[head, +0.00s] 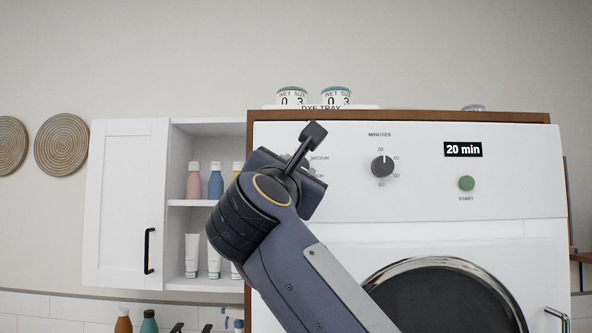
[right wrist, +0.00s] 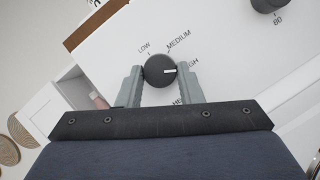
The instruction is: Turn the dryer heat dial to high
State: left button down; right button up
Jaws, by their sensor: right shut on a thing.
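The heat dial (right wrist: 159,70) is a dark round knob on the dryer's white front panel. In the right wrist view its white pointer mark points right, close to the partly hidden HIGH label (right wrist: 192,63). The LOW label (right wrist: 144,48) and MEDIUM label (right wrist: 179,41) lie above it. My right gripper (right wrist: 161,78) is shut on the dial, with one grey finger on each side. In the head view my right wrist covers most of the dial, beside the MEDIUM label (head: 320,158) on the dryer (head: 420,205). My left gripper is not in view.
To the right on the panel are the minutes dial (head: 382,166), a 20 min display (head: 463,149) and a green start button (head: 466,183). A white cabinet (head: 125,205) with bottles on open shelves stands left of the dryer. Jars and a tray (head: 335,106) rest on top.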

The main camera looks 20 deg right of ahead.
jog(key=o, duration=1)
jog(key=b+v, duration=0.3)
jog(key=v, duration=0.4)
jog(key=shift+s+a+f, duration=0.2)
jog(key=shift+s, duration=0.1)
